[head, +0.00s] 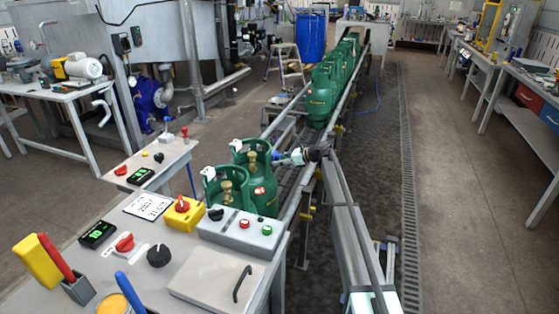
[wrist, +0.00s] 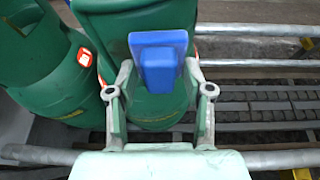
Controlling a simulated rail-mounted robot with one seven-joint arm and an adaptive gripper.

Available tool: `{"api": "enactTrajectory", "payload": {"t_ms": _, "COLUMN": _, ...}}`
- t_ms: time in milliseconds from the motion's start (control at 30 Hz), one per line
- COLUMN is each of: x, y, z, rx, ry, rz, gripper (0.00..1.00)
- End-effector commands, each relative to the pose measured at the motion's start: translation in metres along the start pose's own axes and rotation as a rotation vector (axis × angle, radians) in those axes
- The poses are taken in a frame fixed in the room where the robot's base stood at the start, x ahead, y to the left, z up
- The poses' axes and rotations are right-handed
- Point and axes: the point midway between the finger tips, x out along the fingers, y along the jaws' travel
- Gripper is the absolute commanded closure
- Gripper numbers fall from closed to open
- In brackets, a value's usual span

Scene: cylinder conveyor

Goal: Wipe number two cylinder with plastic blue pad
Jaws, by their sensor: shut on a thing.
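Two green gas cylinders stand upright at the near end of the conveyor: a front cylinder (head: 226,193) and a second cylinder (head: 262,178) just behind it. My gripper (head: 281,158) reaches in from the right side, level with the second cylinder's upper part. In the wrist view, my gripper (wrist: 160,85) is shut on the blue pad (wrist: 158,62), which lies in front of the second cylinder (wrist: 108,25). I cannot tell whether the pad touches it. No cylinder numbers are readable.
Several more green cylinders (head: 321,98) stand farther along the conveyor. Metal rails (wrist: 255,64) run along its sides. A control table (head: 140,255) with knobs, a button box (head: 240,232) and a yellow-and-red tool holder stands at the near left.

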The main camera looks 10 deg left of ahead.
Motion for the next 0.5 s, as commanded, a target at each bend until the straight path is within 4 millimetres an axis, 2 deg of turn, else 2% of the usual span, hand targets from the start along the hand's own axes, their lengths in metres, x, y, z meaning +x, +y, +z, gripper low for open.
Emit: {"api": "enactTrajectory", "payload": {"t_ms": 500, "x": 0.000, "y": 0.032, "z": 0.001, "rx": -0.001, "ry": -0.001, "rz": 0.002, "gripper": 0.77}}
